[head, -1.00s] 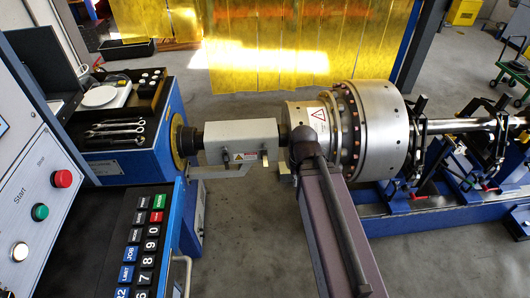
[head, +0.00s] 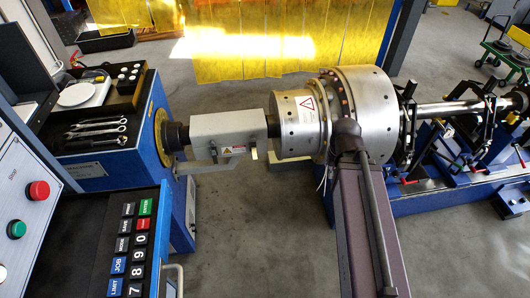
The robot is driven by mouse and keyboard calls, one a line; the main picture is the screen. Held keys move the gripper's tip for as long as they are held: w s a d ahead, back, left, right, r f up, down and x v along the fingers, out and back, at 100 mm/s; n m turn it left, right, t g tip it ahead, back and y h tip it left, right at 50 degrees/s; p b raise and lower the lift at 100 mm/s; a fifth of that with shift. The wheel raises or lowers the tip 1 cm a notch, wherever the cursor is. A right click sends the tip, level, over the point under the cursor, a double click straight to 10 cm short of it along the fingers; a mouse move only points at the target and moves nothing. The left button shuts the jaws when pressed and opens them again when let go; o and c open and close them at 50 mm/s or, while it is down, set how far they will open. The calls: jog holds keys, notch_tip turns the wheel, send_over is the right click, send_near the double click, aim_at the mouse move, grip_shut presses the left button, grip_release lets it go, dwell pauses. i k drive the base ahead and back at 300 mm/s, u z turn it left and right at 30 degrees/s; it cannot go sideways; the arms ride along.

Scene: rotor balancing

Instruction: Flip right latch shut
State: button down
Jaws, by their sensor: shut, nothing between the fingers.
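A grey box-shaped cover (head: 226,128) sits around the shaft between the drive head and the large steel rotor (head: 368,95). A small pale tab (head: 253,151) hangs at the cover's lower right end, beside a warning label. It may be the right latch, but it is too small to tell, and so is its position. My arm (head: 360,220) rises from the bottom of the head view to a dark joint in front of the rotor. My gripper is not visible in the head view.
A control panel with buttons and keypad (head: 132,238) fills the lower left. Wrenches (head: 97,128) lie in a black tray behind it. Black clamp stands (head: 407,125) with red levers carry the shaft at right. Open floor (head: 255,235) lies below the cover.

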aim_at(254, 151)
jog(key=z, duration=0.25)
jog(key=k, duration=1)
jog(key=u, duration=0.6)
jog(key=i, duration=0.95)
jog(key=u, duration=0.05)
